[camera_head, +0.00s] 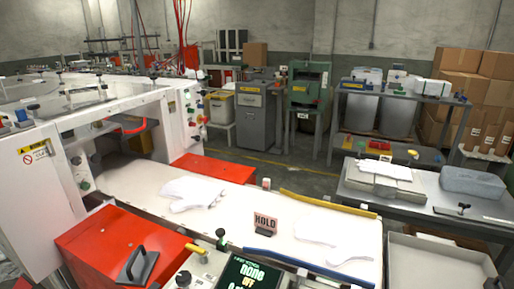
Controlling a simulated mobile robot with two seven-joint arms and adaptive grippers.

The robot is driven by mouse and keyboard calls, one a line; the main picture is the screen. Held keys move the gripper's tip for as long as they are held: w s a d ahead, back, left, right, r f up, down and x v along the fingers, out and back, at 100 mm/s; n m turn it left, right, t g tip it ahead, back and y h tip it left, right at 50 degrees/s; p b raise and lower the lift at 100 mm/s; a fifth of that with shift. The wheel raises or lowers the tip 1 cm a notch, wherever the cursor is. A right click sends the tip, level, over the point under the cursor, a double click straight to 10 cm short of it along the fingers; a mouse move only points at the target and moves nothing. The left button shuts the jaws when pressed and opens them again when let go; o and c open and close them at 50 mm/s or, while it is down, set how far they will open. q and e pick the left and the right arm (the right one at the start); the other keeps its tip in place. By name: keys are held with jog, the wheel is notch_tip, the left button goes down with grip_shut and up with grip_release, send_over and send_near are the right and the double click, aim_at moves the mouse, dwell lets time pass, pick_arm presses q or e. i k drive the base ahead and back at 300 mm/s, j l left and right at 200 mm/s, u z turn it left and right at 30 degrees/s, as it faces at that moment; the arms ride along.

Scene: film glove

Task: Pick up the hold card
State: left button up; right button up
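The hold card (265,222) is a small pinkish card with the dark word HOLD. It stands upright in a dark base on the white work table (240,205), near the middle of the head view. White film gloves (190,194) lie to its left, and more white gloves (322,230) lie to its right, close by. Nothing touches the card that I can see. Neither of my grippers shows in this view.
A blue bar (308,265) runs along the table's near edge and a yellow bar (327,203) along the far edge. A display (252,275) and a red box with a black handle (115,250) stand in front. A grey tray (440,265) is at right.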

aim_at(266, 225)
jog(key=k+u, duration=0.1)
jog(key=u, duration=0.35)
jog(key=k+j+u, duration=0.1)
jog(key=u, duration=0.35)
jog(key=j+u, duration=0.2)
jog(key=u, duration=0.25)
jog(key=z, duration=0.4)
jog(key=k+z, duration=0.1)
jog(key=z, duration=0.75)
jog(key=k+l+z, duration=0.1)
jog(key=z, duration=0.75)
jog(key=l+z, duration=0.1)
jog(key=z, duration=0.35)
